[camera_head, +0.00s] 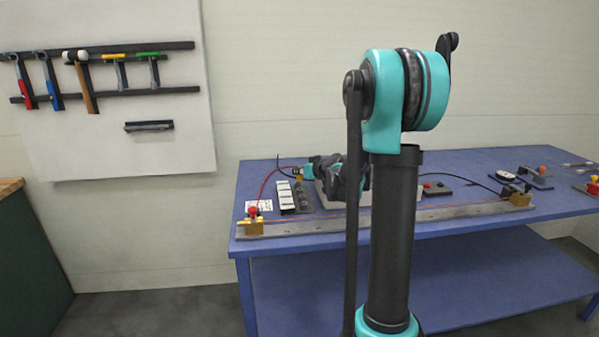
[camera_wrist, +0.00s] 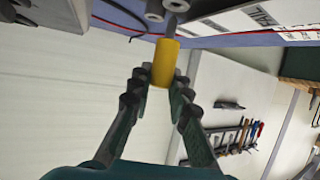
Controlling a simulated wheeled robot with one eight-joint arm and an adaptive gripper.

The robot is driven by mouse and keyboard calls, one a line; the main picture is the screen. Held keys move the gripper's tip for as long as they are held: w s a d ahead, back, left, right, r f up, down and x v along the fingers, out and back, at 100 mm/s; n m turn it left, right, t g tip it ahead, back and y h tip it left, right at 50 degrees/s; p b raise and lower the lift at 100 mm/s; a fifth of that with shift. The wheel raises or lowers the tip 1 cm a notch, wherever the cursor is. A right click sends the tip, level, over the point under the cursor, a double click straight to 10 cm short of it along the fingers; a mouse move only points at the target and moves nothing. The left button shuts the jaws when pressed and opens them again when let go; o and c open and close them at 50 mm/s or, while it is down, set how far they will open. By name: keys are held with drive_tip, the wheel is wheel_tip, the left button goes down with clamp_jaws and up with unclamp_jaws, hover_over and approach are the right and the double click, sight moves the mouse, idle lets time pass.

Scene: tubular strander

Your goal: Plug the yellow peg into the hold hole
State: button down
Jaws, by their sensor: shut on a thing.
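My gripper (camera_wrist: 162,88) is shut on the yellow peg (camera_wrist: 165,62) in the wrist view, with one finger on each side of it. The peg's thin grey tip points up the picture, towards round grey sockets (camera_wrist: 176,5) at the top edge. The tip overlaps the sockets in the picture; I cannot tell whether it touches or enters one, or which is the hold hole.
The blue table (camera_head: 262,180) holds a box with white panels (camera_head: 287,196) left of my gripper. A long metal rail (camera_head: 320,222) with an orange wire runs along the front, with brass blocks at its ends. Several hammers (camera_head: 80,80) hang on the wall board.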

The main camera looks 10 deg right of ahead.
drive_tip(key=shift+f, duration=0.65)
idle(0.7)
